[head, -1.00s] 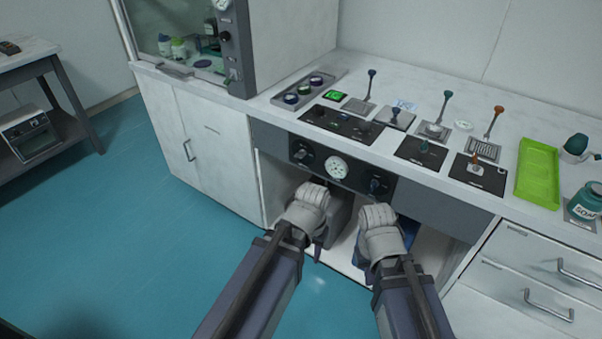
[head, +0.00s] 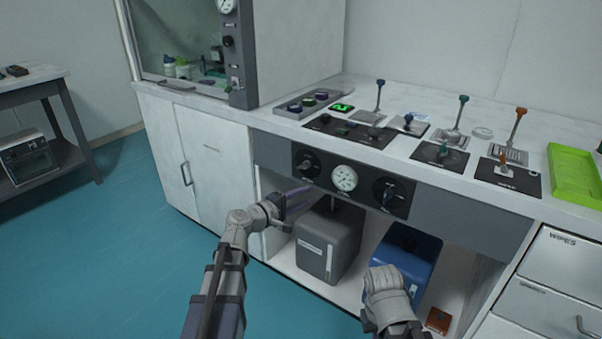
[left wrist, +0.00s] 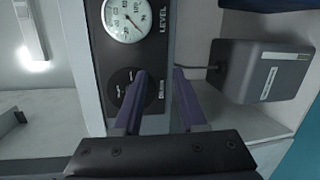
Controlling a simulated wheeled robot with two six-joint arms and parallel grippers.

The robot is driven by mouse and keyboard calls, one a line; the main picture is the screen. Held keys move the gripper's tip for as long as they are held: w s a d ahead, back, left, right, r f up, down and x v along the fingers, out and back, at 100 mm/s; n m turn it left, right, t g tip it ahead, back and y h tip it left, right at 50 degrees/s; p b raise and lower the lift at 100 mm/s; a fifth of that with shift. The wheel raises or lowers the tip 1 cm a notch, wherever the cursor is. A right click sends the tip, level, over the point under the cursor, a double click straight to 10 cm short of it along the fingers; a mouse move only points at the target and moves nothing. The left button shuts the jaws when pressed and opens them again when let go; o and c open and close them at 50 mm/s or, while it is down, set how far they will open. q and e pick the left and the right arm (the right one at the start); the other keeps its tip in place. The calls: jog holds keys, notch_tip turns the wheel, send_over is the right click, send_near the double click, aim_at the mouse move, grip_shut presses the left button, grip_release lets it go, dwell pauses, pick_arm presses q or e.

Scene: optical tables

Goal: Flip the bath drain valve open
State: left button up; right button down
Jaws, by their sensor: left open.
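The drain valve (head: 306,164) is a black round dial with a dark handle at the left end of the dark front panel (head: 345,201). The left wrist view shows it labelled DRAIN (left wrist: 122,84), partly hidden by a finger. My left gripper (head: 300,200) is open and empty, just below and left of the valve in the head view. Its two purple fingers also show in the left wrist view (left wrist: 160,72); no contact with the handle can be made out. My right gripper (head: 388,292) is at the lower right, its fingers hidden behind its own wrist.
A white gauge (head: 344,178) labelled LEVEL sits right of the valve, then another black knob (head: 388,194). Below stand a grey container (head: 328,241) and a blue container (head: 405,259) in the open bay. Levers and black plates line the counter above.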

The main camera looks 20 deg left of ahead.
aim_at(301, 168)
pick_arm(q)
jog(key=w+a+r+n+t+y, duration=0.2)
jog(key=a+r+n+t, duration=0.15)
jog(key=a, duration=0.25)
jog(key=shift+n+g, duration=0.25)
jog(key=shift+n, duration=0.2)
jog(key=shift+d+x, duration=0.15)
jog(key=shift+x, duration=1.85)
jog(key=shift+d+x, duration=0.15)
jog(key=shift+x, duration=1.8)
jog(key=shift+s+r, duration=0.1)
jog(key=shift+s, duration=0.05)
grip_shut()
